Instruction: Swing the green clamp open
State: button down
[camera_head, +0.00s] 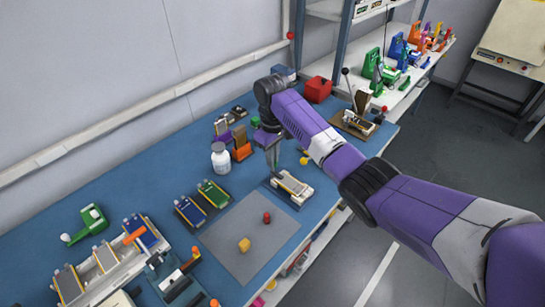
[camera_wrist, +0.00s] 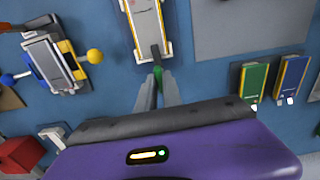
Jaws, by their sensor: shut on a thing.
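My gripper (camera_wrist: 158,88) is shut on the green clamp (camera_wrist: 159,74), whose small green end shows between the fingertips in the wrist view. A dark bar (camera_wrist: 156,52) runs from there over the near end of a pale fixture (camera_wrist: 169,48) that bears a grey, yellow-edged flat cell (camera_wrist: 147,22). The bar looks to lie over the cell's end; whether it touches cannot be told. In the head view my gripper (camera_head: 272,158) points down at the back end of the same fixture (camera_head: 300,197). The green clamp is hidden there.
A second fixture (camera_wrist: 50,65) with yellow and blue knobs stands nearby in the wrist view. Green (camera_head: 213,193) and blue (camera_head: 188,211) cells lie left of the held fixture in the head view. A white bottle (camera_head: 220,158) stands behind them.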

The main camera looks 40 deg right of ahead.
jog(key=n+p, duration=0.1)
jog(key=n, duration=0.3)
jog(key=shift+r+p, duration=0.15)
jog(key=shift+p, duration=0.2)
jog(key=n+p, duration=0.1)
jog(key=n, duration=0.3)
jog(key=shift+n, duration=0.3)
jog(key=n+p, duration=0.1)
jog(key=n, duration=0.3)
jog(key=shift+n, duration=0.3)
jog(key=n, duration=0.4)
jog(key=shift+n, duration=0.4)
jog(key=c, duration=1.5)
grip_release()
